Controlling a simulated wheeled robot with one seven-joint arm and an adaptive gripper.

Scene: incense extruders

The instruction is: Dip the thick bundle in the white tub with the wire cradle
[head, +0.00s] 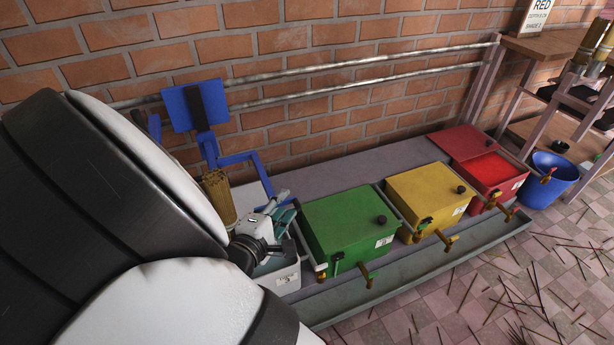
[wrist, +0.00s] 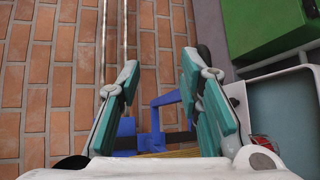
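The thick tan bundle (head: 218,196) stands upright left of my gripper (head: 281,212) in the head view. A tan strip (wrist: 185,153) at the bottom of the wrist view looks like part of it. My gripper's teal fingers are spread apart in the wrist view (wrist: 166,100), with nothing clearly gripped. The white tub (head: 285,279) is just below my gripper and partly covered by it. In the wrist view the tub (wrist: 299,77) is at the right, open, with a dark blue-grey inside. I cannot make out the wire cradle clearly.
A blue stand with a panel (head: 192,107) is behind the bundle. Green (head: 345,221), yellow (head: 432,196) and red (head: 488,172) tubs line the bench to the right. Metal rails run along the brick wall. A blue bucket (head: 550,181) stands at far right; sticks litter the floor.

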